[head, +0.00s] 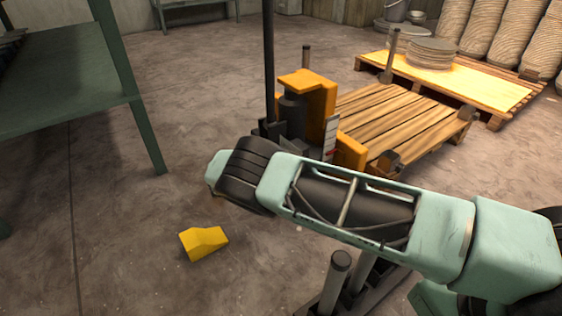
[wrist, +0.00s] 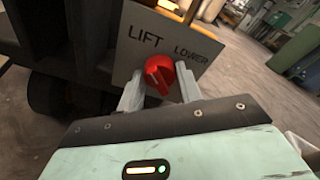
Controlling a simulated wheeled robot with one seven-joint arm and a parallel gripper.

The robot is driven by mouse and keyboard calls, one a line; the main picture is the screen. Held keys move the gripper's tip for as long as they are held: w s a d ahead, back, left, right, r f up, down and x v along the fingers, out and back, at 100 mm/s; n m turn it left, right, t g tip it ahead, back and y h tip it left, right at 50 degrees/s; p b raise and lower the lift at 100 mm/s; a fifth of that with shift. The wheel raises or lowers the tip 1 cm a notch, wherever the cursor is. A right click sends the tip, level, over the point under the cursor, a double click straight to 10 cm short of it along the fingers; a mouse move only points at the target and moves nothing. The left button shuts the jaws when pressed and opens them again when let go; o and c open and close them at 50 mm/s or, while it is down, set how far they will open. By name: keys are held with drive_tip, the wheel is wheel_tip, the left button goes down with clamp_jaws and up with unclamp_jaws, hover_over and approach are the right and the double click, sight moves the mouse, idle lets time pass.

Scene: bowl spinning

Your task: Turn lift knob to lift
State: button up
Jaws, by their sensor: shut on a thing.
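The red lift knob (wrist: 158,72) sits on a grey panel (wrist: 135,22) marked LIFT on the left and LOWER on the right, in the wrist view. My gripper (wrist: 159,84) is shut on the knob, with one finger on its left side and one on its right. The knob's raised grip is tilted slightly in the picture; its exact setting is hard to tell. In the head view, the yellow pallet lift (head: 322,95) stands beyond my arm, with the panel (head: 331,135) on its near side.
A wooden pallet (head: 400,115) rests at the lift. A second pallet (head: 480,85) with stacked round items stands at the back right. A yellow wedge (head: 203,242) lies on the floor. A green table (head: 60,75) stands at left. The floor between is clear.

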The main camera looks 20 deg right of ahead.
drive_tip(key=o, duration=1)
drive_tip(key=v, duration=1.7)
drive_tip(key=shift+a, duration=0.25)
